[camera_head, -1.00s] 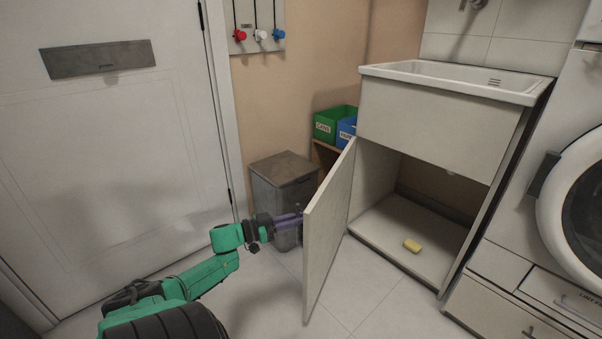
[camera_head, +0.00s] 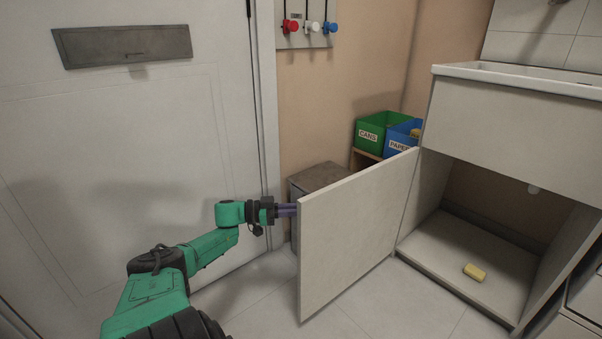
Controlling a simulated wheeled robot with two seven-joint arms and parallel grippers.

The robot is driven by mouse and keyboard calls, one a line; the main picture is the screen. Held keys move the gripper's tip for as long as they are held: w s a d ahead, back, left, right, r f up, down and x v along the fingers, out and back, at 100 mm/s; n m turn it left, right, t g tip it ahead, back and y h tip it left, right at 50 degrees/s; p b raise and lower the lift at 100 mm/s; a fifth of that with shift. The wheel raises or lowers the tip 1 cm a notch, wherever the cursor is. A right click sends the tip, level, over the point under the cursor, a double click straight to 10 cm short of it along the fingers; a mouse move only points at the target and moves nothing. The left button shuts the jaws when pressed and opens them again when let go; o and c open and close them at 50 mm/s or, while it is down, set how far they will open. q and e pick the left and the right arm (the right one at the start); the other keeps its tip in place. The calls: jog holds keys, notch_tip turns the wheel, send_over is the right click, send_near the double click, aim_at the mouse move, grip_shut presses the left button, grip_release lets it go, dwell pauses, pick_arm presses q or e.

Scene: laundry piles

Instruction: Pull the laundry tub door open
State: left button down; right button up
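The laundry tub door (camera_head: 350,235) stands swung out from the tub cabinet (camera_head: 520,125), hinged on the cabinet's left side. The cabinet's inside shows, with a yellow sponge-like block (camera_head: 474,272) on its floor. My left gripper (camera_head: 288,210) is at the door's free left edge. Its purple fingers reach behind the door, and their tips are hidden by it, so I cannot tell whether they are open or touching it. My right gripper is not in view.
A grey bin (camera_head: 318,178) stands behind the door. A green box marked CANS (camera_head: 370,138) and a blue box marked PAPER (camera_head: 400,138) sit on a wooden shelf. A white house door (camera_head: 120,150) is at the left. Tiled floor in front is clear.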

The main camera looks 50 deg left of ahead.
pick_arm(q)
jog(key=shift+w, duration=0.1)
jog(key=c, duration=0.9)
grip_release()
jog(key=shift+w, duration=0.1)
jog(key=shift+c, duration=0.2)
jog(key=shift+o, duration=0.3)
jog(key=shift+w+d, duration=0.1)
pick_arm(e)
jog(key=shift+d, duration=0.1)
pick_arm(q)
jog(key=b+v, duration=0.1)
jog(key=v, duration=1.3)
jog(key=shift+s+b, duration=0.35)
jog(key=shift+b, duration=0.05)
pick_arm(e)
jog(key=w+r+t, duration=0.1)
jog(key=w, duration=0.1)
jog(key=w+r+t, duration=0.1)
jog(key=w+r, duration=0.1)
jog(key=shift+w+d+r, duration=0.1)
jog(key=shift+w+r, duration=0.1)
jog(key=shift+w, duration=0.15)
